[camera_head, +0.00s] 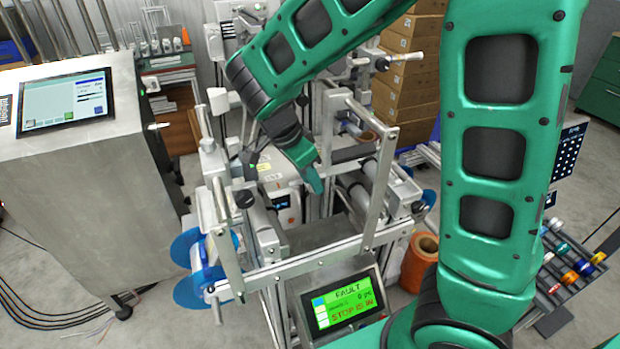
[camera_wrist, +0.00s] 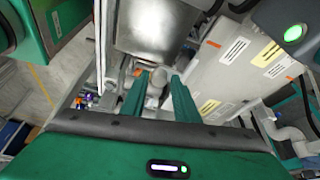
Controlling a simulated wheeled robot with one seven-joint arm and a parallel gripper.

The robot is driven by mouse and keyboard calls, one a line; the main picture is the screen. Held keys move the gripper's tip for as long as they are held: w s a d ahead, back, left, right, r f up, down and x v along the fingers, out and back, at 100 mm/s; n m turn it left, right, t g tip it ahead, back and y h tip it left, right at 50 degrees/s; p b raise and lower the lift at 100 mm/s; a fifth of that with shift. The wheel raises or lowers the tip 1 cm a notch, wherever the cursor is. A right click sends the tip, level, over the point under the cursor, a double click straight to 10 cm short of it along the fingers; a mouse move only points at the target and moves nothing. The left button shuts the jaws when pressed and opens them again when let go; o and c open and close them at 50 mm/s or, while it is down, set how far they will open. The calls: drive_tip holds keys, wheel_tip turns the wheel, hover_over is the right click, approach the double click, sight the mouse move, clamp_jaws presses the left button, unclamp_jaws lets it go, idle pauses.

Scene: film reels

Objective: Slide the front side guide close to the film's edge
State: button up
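My gripper (camera_head: 313,182) hangs over the middle of the metal film machine (camera_head: 330,243), pointing down and to the right. In the wrist view its two green fingers (camera_wrist: 159,82) stand apart, with a grey rounded part (camera_wrist: 157,90) showing between them. I cannot tell whether they touch that part. Metal rollers (camera_head: 358,193) lie just right of the gripper in the head view. I cannot make out the front side guide or the film's edge for certain; the gripper and machine frame hide part of that area.
A screen reading FAULT (camera_head: 342,302) faces up at the machine's front. Upright frame bars (camera_head: 380,180) stand close right of the gripper. Blue reel discs (camera_head: 190,252) sit at the left front. An orange-brown roll (camera_head: 420,262) is at the right. A steel cabinet (camera_head: 95,130) stands left.

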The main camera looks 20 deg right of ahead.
clamp_jaws()
drive_tip(key=shift+w, duration=0.85)
unclamp_jaws()
drive_tip(key=v, duration=1)
drive_tip(key=shift+r, duration=0.3)
